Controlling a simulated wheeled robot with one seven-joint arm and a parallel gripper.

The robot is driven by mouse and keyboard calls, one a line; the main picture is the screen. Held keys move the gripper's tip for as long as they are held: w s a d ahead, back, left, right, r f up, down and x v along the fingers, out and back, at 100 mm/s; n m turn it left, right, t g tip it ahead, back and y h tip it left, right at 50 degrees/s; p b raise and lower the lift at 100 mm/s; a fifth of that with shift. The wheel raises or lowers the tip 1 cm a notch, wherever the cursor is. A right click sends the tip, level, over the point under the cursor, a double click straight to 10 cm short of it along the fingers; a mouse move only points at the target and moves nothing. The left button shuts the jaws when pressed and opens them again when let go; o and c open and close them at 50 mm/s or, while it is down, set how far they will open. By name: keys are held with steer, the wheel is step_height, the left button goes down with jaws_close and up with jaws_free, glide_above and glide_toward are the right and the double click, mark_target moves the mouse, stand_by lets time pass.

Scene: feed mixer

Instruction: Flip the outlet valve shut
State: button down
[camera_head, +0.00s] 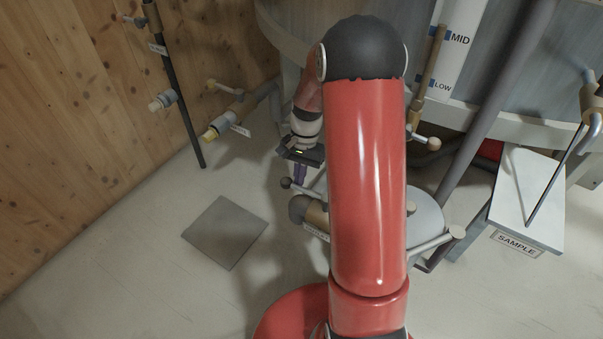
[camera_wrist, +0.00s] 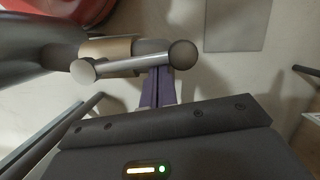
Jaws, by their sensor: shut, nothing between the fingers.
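A valve with a tan collar and a dark rounded end (camera_head: 315,213) sits low at the mixer, partly hidden behind my red arm. In the wrist view the silver lever (camera_wrist: 130,65) crosses the tan collar and runs right to the ball. My gripper (camera_head: 299,178) points down beside the knob. Its purple fingers (camera_wrist: 158,80) are shut and empty, their tips right at the lever near the ball; I cannot tell whether they touch.
Other pipes and valves (camera_head: 222,125) stand along the wooden wall at left. The mixer tank (camera_head: 290,50) is behind. A bench with a SAMPLE label (camera_head: 530,200) and sloping grey pipes are at right. The floor around the grey plate (camera_head: 225,232) is clear.

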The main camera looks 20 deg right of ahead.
steer(key=s+a+n, duration=0.1)
steer(key=n, duration=0.1)
steer(key=s+a+n, duration=0.1)
steer(key=a+n, duration=0.1)
steer(key=shift+g+h+p, duration=0.3)
steer(key=s+a+n+h+p, duration=0.1)
steer(key=s+a+n+h, duration=0.1)
steer(key=s+n, duration=0.7)
steer(key=shift+s+n+h, duration=0.3)
steer(key=shift+n+h, duration=0.1)
steer(key=shift+n, duration=0.7)
